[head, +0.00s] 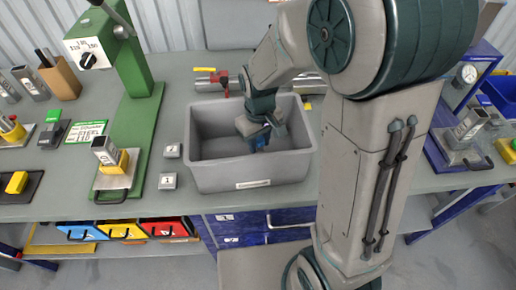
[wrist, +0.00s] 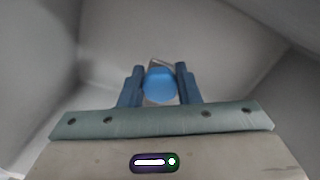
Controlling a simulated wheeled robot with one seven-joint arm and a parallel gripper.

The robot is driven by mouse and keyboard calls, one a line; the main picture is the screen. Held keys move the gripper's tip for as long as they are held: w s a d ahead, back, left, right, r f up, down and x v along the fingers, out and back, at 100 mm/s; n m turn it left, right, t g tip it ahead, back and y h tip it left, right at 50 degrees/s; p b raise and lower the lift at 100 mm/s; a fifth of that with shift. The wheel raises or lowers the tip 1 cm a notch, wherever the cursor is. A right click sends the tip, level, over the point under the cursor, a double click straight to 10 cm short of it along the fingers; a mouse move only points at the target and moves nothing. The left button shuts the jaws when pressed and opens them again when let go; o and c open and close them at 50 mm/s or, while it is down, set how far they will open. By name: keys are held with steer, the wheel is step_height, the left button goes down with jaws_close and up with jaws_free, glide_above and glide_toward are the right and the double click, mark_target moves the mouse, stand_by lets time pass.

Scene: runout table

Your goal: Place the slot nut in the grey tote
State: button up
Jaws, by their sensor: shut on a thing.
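The grey tote (head: 222,172) stands on the table, in the middle of the head view. My gripper (head: 260,142) reaches down inside the tote, between its walls. In the wrist view its two blue fingers (wrist: 160,80) are closed on a light-blue rounded piece, which I take to be the slot nut (wrist: 160,87). A thin greyish edge shows just beyond it. The grey tote walls (wrist: 75,45) surround the fingers there. In the head view the held piece is hard to make out among the blue fingers. I cannot tell whether it touches the tote floor.
A green press stand (head: 140,115) stands left of the tote. Two numbered blocks (head: 168,181) sit close by its left wall. A red-handled valve (head: 218,80) lies behind. My arm covers the table right of the tote. Coloured bins (head: 125,231) sit below the tabletop.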

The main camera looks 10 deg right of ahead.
mark_target(259, 148)
steer(key=shift+f, duration=1.85)
steer(key=shift+f, duration=0.2)
steer(key=o, duration=1)
steer(key=shift+c, duration=0.2)
steer(key=shift+r, duration=0.15)
